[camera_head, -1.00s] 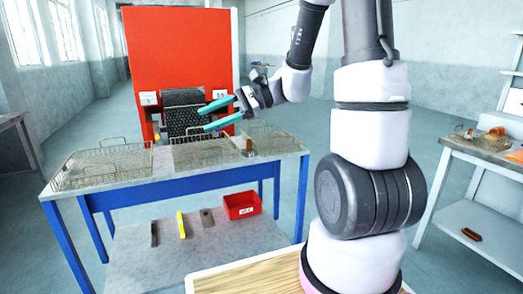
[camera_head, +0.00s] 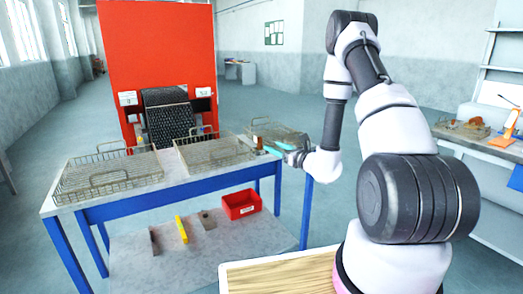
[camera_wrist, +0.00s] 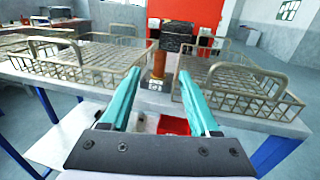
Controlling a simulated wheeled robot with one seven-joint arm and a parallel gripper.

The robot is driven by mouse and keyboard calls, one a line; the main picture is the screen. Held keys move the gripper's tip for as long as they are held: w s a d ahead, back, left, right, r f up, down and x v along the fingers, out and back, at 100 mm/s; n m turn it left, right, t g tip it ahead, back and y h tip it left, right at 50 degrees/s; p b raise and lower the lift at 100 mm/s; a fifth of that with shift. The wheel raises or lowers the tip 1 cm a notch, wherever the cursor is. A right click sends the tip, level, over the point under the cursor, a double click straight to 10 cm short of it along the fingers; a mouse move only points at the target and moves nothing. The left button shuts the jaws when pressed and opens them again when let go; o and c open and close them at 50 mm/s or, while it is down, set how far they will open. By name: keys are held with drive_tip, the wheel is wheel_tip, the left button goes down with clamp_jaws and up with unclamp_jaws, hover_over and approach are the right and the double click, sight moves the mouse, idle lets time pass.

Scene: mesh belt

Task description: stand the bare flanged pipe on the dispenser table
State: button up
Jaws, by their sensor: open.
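A copper-brown pipe (camera_wrist: 158,65) stands upright on the grey-topped table (camera_wrist: 60,86), in the gap between two wire baskets. In the head view my gripper (camera_head: 276,149) is low over the table's right end, partly hidden by my wrist.
Wire baskets stand at left (camera_head: 70,188), middle (camera_head: 200,163) and back right (camera_head: 262,131) of the table. A red machine (camera_head: 160,45) with a dark mesh belt (camera_head: 168,118) stands behind. A red bin (camera_head: 241,205) is on the lower shelf. Another bench (camera_head: 470,148) is at right.

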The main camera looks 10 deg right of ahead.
sight(261, 140)
drive_tip(key=x, duration=0.7)
drive_tip(key=shift+w, duration=0.25)
drive_tip(key=shift+a, duration=0.1)
clamp_jaws()
drive_tip(key=shift+r, duration=0.1)
idle(0.9)
